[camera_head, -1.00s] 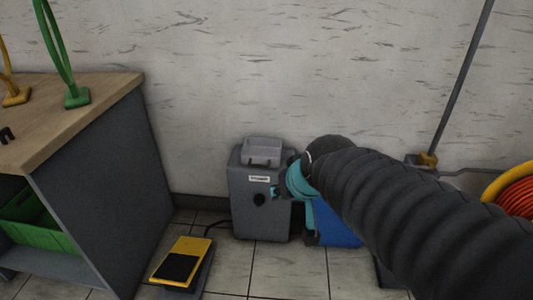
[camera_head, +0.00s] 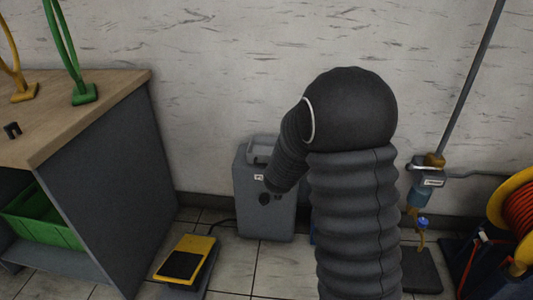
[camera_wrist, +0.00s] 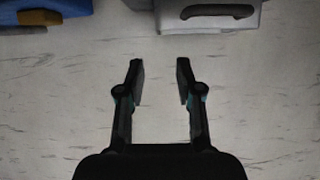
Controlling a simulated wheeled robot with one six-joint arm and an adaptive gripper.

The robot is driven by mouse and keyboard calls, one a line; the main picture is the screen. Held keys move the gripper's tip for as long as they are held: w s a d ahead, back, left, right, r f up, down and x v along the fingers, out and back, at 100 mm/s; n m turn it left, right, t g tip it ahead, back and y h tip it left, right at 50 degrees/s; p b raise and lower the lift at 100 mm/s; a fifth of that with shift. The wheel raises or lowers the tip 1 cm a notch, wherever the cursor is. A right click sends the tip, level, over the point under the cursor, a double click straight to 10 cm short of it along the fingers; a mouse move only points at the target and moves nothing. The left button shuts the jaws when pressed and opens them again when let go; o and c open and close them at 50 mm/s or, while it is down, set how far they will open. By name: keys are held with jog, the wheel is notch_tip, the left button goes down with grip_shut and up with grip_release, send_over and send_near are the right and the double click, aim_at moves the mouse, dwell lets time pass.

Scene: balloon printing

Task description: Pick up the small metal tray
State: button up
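The small metal tray (camera_head: 260,148) is a pale grey piece on top of the dark grey machine (camera_head: 262,217) by the wall. My arm partly covers its right side in the head view. In the wrist view a pale grey box shape (camera_wrist: 232,20) with a dark curved handle, which looks like the tray, shows at the top, cut by the edge. My gripper (camera_wrist: 159,68) is open and empty in the wrist view. Its fingertips are apart from the tray, lower and to the left of it in the picture. The gripper is hidden behind my arm in the head view.
A blue object (camera_wrist: 45,8) shows at the wrist view's top left. A wooden-topped bench (camera_head: 75,112) stands left, with a green bin (camera_head: 42,222) below. A yellow pedal (camera_head: 186,258) lies on the floor. A hose reel (camera_head: 515,215) and wall pipe (camera_head: 470,75) are right.

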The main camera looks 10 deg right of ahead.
jog(key=x, duration=1.4)
jog(key=shift+w+d+f, duration=0.1)
jog(key=shift+d, duration=0.1)
grip_shut()
